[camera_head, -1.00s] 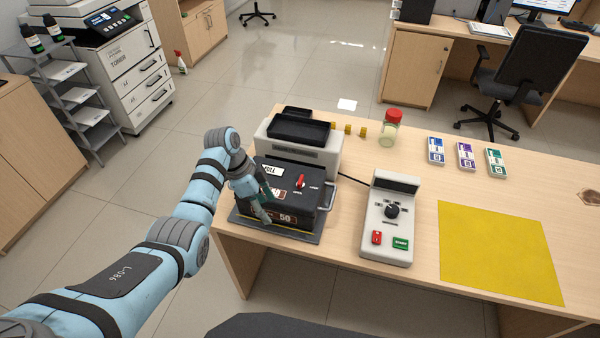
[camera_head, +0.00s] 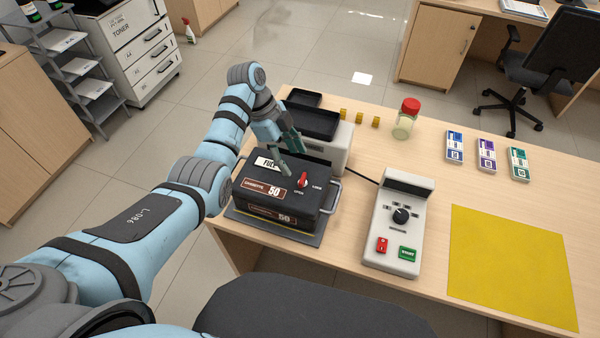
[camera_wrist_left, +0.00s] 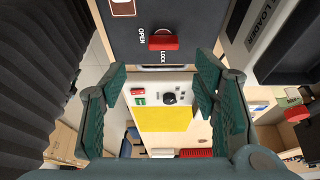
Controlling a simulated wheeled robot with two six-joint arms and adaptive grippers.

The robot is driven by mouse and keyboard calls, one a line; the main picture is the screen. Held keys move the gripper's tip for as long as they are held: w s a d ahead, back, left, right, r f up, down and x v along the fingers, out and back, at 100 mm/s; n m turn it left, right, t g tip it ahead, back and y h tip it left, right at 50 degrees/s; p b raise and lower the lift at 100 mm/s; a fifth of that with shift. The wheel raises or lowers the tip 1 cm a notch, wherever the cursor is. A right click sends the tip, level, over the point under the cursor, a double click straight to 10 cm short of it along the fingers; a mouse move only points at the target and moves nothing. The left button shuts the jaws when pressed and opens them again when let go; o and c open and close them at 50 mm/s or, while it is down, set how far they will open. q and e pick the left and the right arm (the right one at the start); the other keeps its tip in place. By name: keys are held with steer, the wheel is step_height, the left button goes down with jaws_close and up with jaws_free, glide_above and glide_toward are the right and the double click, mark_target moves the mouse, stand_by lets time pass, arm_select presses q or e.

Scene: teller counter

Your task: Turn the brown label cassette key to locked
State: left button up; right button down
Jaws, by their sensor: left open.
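The black cassette (camera_head: 325,205) with brown "50" labels sits on a grey base plate at the counter's left end. Its red key (camera_head: 303,180) is on the top face, between printed OPEN and LOCK marks. The key's bar appears lined up with OPEN. In the left wrist view the red key (camera_wrist_left: 163,41) lies crosswise, beyond the fingertips, with OPEN to its left and LOCK below. My left gripper (camera_head: 290,155) is open and empty above the cassette's far side, apart from the key; its fingers (camera_wrist_left: 162,100) are spread. My right gripper is not in view.
A grey machine with a black tray (camera_head: 312,122) stands just behind the cassette. A control box (camera_head: 395,240) with a dial and buttons is to the right. A jar (camera_head: 405,122), banded stacks (camera_head: 487,152) and a yellow mat (camera_head: 510,265) lie farther right.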

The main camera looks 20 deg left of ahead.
mark_target(302, 177)
arm_select(q)
steer(key=x, duration=0.5)
steer(key=b+x, duration=0.1)
steer(key=x, duration=0.2)
steer(key=shift+w+a, duration=0.1)
steer(key=shift+w, duration=0.2)
steer(key=shift+s+r, duration=0.15)
steer(key=shift+c, duration=1.2)
steer(key=c, duration=0.9)
